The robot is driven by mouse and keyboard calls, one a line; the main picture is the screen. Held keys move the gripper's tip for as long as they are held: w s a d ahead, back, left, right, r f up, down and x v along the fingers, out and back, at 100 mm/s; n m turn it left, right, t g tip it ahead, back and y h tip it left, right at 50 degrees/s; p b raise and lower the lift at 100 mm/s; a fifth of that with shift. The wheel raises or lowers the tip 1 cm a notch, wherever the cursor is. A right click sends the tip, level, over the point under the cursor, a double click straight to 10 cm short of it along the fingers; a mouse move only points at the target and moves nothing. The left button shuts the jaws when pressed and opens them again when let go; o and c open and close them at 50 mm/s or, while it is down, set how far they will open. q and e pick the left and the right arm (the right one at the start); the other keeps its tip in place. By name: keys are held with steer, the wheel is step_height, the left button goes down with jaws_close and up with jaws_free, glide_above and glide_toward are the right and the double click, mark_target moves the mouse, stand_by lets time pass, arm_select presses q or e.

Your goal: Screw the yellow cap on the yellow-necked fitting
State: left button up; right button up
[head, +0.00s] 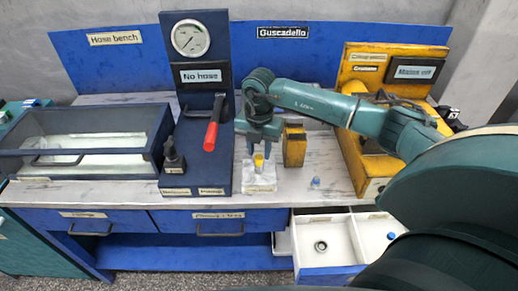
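A yellow piece (259,160) stands upright on a pale block (259,177) at the front middle of the bench. It is too small to tell whether it is the bare yellow neck of the fitting or has the yellow cap on it. My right gripper (259,152) points down directly above it. Its two fingers are spread, one to each side, with the tips near the top of the yellow piece. A gap shows between fingers and piece. No separate yellow cap shows elsewhere. My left gripper is not in view.
A dark blue gauge stand (222,70) with a red-handled lever (211,134) stands left of the gripper. A yellow box (294,147) and yellow station (366,150) are to the right. A small blue piece (315,182) lies on the bench. An open drawer (345,258) juts out below.

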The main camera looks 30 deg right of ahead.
steer(key=shift+r+p, duration=0.55)
steer(key=shift+r, duration=0.35)
steer(key=shift+o, duration=0.4)
steer(key=o, duration=0.5)
steer(key=shift+r+p, duration=0.75)
steer(key=shift+r, duration=2.25)
